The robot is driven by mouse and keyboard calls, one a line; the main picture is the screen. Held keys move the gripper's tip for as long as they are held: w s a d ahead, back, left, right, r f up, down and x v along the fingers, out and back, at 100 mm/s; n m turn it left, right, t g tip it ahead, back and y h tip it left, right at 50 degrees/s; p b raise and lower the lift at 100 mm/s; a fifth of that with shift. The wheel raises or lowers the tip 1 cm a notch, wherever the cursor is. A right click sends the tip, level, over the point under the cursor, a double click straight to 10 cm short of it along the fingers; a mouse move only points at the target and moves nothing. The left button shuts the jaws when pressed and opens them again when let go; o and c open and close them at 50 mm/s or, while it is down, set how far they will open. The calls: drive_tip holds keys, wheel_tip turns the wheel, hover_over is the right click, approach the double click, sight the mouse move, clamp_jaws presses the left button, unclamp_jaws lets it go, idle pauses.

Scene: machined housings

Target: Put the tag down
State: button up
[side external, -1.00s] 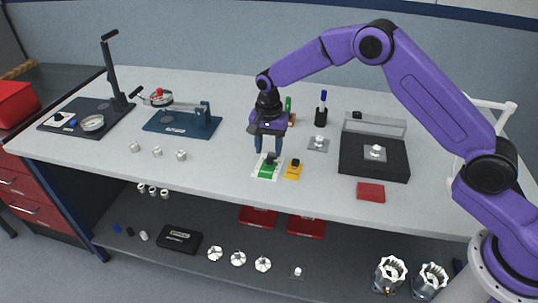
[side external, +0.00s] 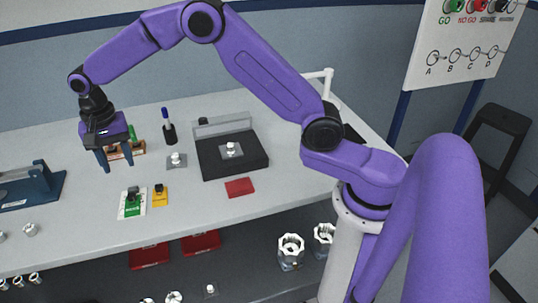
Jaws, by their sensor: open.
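A green-and-white tag (side external: 133,208) with a black knob lies on the bench top. A yellow tag (side external: 160,198), also with a black knob, lies just to its right. My gripper (side external: 118,167) is open, with nothing visible between its fingers. It hangs above and slightly left of the green-and-white tag in the picture, apart from it. Behind the fingers is a small wooden holder (side external: 137,150) with a green upright piece, partly hidden by my gripper.
A blue marker (side external: 167,126) stands in a black holder. A blue fixture (side external: 35,187) is at left. A hanging board (side external: 465,40) is at upper right.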

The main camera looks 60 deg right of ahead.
drive_tip(key=s+d+r+n, duration=0.1)
drive_tip(key=s+r+n, duration=0.3)
drive_tip(key=s, duration=0.6)
drive_tip(key=s+d+r+n, duration=0.1)
drive_tip(key=s+r+n, duration=0.1)
drive_tip(key=s+n, duration=0.6)
drive_tip(key=s+d+n, duration=0.4)
drive_tip(key=s+d, duration=0.1)
drive_tip(key=s, duration=0.5)
drive_tip(key=s+d+f+n, duration=0.1)
drive_tip(key=s+d+n, duration=0.3)
drive_tip(key=s, duration=0.6)
drive_tip(key=shift+s+d+f, duration=0.2)
drive_tip(key=shift+s+d, duration=0.15)
drive_tip(key=shift+d, duration=0.6)
